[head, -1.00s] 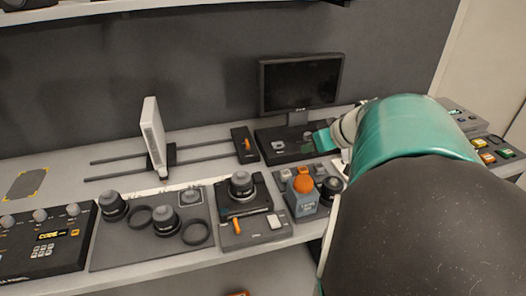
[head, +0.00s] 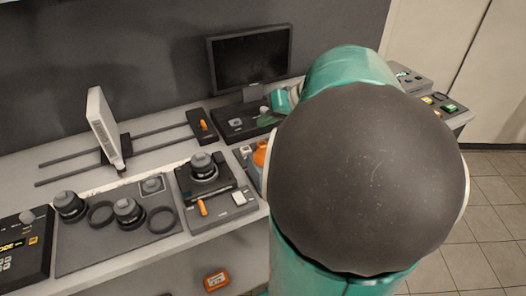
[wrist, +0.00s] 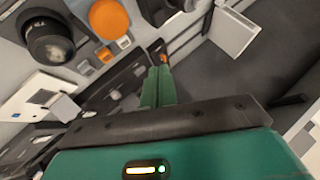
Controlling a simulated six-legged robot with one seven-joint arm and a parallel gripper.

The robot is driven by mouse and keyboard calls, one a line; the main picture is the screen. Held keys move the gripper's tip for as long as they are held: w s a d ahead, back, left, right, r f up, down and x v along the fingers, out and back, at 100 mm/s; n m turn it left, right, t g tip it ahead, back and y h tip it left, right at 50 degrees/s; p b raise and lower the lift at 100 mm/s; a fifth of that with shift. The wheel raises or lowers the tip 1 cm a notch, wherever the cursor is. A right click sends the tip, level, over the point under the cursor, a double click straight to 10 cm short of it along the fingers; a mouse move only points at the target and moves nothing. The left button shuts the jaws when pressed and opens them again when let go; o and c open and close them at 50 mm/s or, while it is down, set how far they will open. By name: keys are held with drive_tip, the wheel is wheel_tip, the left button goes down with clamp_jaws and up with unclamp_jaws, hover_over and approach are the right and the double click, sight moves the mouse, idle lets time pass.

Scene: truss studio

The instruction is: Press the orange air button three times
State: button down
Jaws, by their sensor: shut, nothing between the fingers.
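The orange air button (head: 261,153) is a rounded orange cap on a small grey-blue box, mostly hidden behind my arm in the head view. In the wrist view the orange cap (wrist: 108,18) shows from above at the top, left of the fingers. My gripper's green fingers (wrist: 160,72) are together and empty. They are apart from the button in the picture, to its lower right. In the head view my teal hand shows near the monitor's foot, beyond the button; its fingertips are hard to make out there.
A monitor (head: 250,60) stands behind on the bench. A joystick-like unit (head: 205,172) with an orange lever is left of the button. Lens-like knobs and rings sit on a grey mat (head: 90,237). A white upright panel (head: 104,122) stands on rails. Button panels (head: 440,104) are at right.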

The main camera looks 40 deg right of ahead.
drive_tip(key=shift+f, duration=3.75)
drive_tip(key=shift+f, duration=0.1)
drive_tip(key=shift+f, duration=0.3)
drive_tip(key=shift+f, duration=0.75)
drive_tip(key=shift+r, duration=1.2)
drive_tip(key=shift+r, duration=0.1)
drive_tip(key=shift+r, duration=2.4)
